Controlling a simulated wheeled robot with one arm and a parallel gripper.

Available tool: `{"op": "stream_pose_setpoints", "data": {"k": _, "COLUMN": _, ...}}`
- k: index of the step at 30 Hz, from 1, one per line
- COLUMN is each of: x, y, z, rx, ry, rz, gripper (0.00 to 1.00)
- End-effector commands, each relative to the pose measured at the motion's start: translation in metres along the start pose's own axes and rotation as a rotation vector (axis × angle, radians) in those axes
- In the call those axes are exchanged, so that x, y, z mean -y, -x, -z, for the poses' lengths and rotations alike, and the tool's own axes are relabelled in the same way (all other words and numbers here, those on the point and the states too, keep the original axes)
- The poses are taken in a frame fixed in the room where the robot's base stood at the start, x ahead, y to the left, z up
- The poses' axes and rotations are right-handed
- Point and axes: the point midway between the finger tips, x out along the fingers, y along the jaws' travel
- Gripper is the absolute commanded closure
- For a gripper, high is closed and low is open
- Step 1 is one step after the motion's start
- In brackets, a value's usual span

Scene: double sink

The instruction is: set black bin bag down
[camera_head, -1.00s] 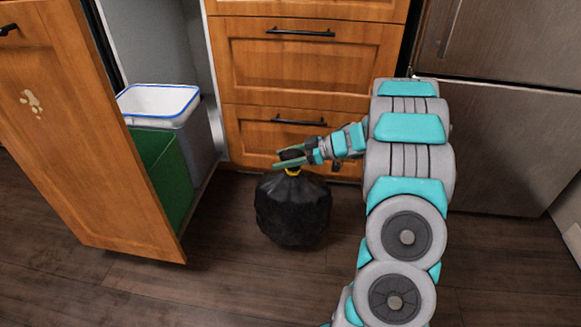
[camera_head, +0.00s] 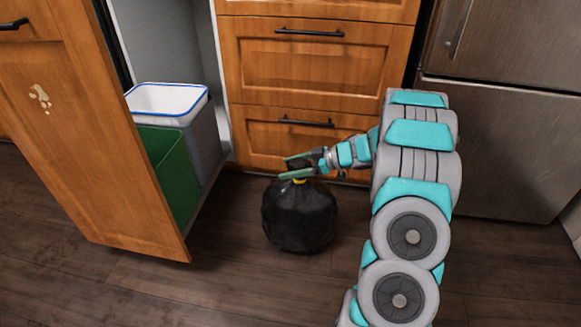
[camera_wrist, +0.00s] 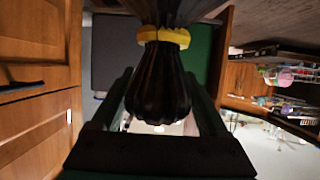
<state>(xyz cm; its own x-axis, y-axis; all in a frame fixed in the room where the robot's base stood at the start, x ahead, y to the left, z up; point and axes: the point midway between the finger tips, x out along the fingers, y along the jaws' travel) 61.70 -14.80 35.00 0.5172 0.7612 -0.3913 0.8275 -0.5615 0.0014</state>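The black bin bag (camera_head: 299,218) is upright, its round bottom seemingly on the dark wood floor in front of the drawers. Its yellow tie (camera_wrist: 164,36) and gathered black top (camera_wrist: 158,85) show in the wrist view. My gripper (camera_head: 285,166) is at the bag's top, with one finger on each side of it. In the wrist view my gripper (camera_wrist: 160,85) has its fingers spread, with a small gap to the gathered top; the fingers look open around it.
An open cabinet door (camera_head: 85,140) stands at the left. Beside it are a green bin (camera_head: 168,175) and a grey bin with a white liner (camera_head: 168,98). Wooden drawers (camera_head: 310,85) are behind the bag, and a steel fridge (camera_head: 515,145) is at the right. The front floor is clear.

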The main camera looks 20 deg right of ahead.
Motion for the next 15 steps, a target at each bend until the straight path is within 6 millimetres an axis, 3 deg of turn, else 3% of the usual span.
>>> {"op": "stream_pose_setpoints", "data": {"k": 3, "x": 0.0001, "y": -0.0001, "z": -0.0001, "rx": 0.000, "ry": 0.000, "rz": 0.000, "gripper": 0.09}}
{"op": "stream_pose_setpoints", "data": {"k": 15, "x": -0.0002, "y": 0.0084, "z": 0.0021, "rx": 0.001, "ry": 0.000, "rz": -0.001, "gripper": 0.09}}
